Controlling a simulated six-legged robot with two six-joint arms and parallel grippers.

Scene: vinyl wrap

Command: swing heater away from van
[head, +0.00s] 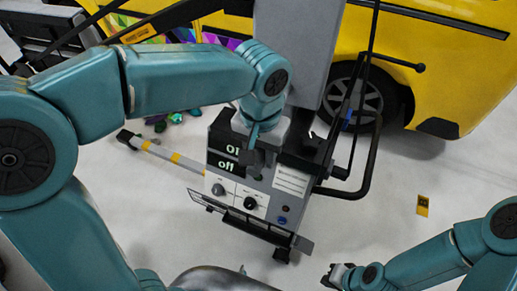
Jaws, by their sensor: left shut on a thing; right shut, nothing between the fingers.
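The heater (238,187) is a wheeled unit in the middle of the head view. It has a grey control box with a dark "01 / off" display, two knobs, a grey column rising behind, and black tube bars on its right. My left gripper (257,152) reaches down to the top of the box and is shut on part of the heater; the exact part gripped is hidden. The yellow van (440,75) stands behind, its wheel (352,100) just right of the column. My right gripper (338,276) is shut and empty at the bottom, apart from the heater.
A yellow-and-white striped leg (165,152) sticks out left of the heater. Colourful scraps (170,119) lie on the floor behind it. A small yellow tag (422,205) lies on the floor at right.

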